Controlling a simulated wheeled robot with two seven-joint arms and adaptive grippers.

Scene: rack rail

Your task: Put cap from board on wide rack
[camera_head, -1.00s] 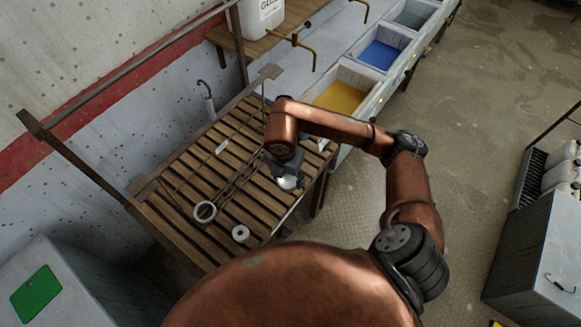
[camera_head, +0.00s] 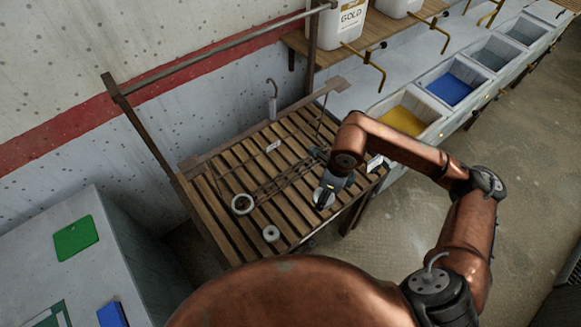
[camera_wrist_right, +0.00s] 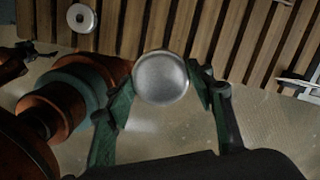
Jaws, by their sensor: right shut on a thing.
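A round silvery cap (camera_wrist_right: 160,78) sits between the two fingers of my right gripper (camera_wrist_right: 160,88) in the right wrist view. The fingers are shut on it from both sides. In the head view the right gripper (camera_head: 327,188) points down near the front right edge of the slatted wooden board (camera_head: 220,214), with the pale cap (camera_head: 324,199) under it. Whether the cap touches the slats is not clear. My left gripper is in neither view. A metal rail on posts (camera_head: 215,47) runs along the wall; I cannot tell whether it is the wide rack.
A hook with a white cylinder (camera_head: 272,107) stands behind.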

